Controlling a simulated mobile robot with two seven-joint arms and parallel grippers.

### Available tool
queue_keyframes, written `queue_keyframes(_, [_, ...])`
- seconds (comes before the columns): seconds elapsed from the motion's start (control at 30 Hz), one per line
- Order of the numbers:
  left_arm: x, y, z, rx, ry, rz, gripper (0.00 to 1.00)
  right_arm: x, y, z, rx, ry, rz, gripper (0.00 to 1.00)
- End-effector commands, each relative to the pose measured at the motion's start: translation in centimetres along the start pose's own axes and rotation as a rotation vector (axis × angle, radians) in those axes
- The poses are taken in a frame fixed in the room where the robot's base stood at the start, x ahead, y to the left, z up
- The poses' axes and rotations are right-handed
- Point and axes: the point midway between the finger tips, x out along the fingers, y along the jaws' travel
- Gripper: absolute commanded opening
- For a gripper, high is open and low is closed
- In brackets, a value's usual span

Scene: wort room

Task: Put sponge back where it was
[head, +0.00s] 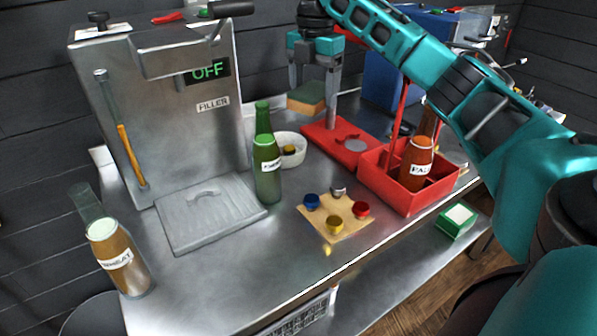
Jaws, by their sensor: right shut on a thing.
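The sponge (303,101), tan with a green layer, is in the air above the back of the steel counter. My right gripper (311,92) is shut on it, with one finger on each side, pointing down. The sponge is above and behind the white bowl (299,143) and up and to the left of the red base plate (335,146). It appears clear of the counter. My left gripper is not in the head view.
A green bottle (266,168) stands in front of the filler machine (165,120). A tan mat (320,217) holds several caps. A red crate (398,199) holds a brown bottle (416,165). A wheat bottle (118,258) stands front left. The front middle counter is clear.

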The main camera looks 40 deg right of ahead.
Motion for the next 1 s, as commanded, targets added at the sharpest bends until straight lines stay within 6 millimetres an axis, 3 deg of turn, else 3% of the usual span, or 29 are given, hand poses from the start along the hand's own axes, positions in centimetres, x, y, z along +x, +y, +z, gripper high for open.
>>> queue_keyframes(0.27, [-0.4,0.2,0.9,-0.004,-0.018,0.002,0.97,3.6,-0.1,-0.1,-0.007,0.004,-0.007,0.44])
queue_keyframes(0.63, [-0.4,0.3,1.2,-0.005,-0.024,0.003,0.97,13.2,-0.1,0.0,-0.005,0.002,-0.006,0.44])
queue_keyframes(1.0, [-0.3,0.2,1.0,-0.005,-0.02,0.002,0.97,17.5,-0.1,0.0,-0.005,0.001,-0.005,0.44])
